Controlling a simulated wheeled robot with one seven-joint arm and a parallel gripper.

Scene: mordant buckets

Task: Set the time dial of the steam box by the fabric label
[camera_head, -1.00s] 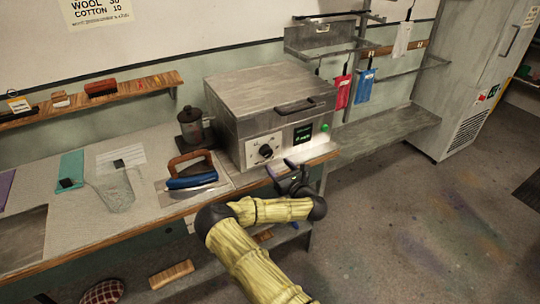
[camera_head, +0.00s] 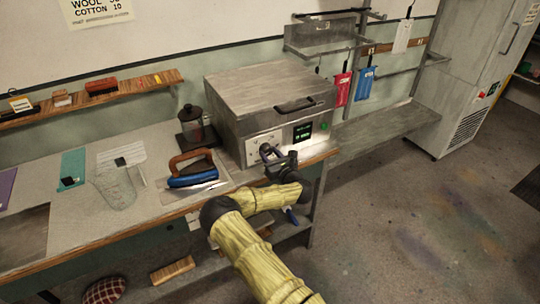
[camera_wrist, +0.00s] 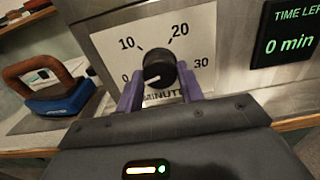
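The steam box (camera_head: 265,100) is a grey metal box on the bench, its lid shut. Its black time dial (camera_wrist: 157,66) sits on a white plate marked 0, 10, 20, 30 and minutes. The dial's white mark points down-left, near 0. The display (camera_wrist: 291,42) reads 0 min. My gripper (camera_wrist: 159,75) is open, its purple fingers on either side of the dial's lower part; I cannot tell if they touch it. In the head view my gripper (camera_head: 272,155) is at the box's front. A wall sign (camera_head: 98,10) reads WOOL and COTTON 10; wool's number is partly cut off.
Red (camera_head: 342,89) and blue (camera_head: 365,83) fabric pieces and a white one (camera_head: 402,37) hang at the right, their tags unreadable.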

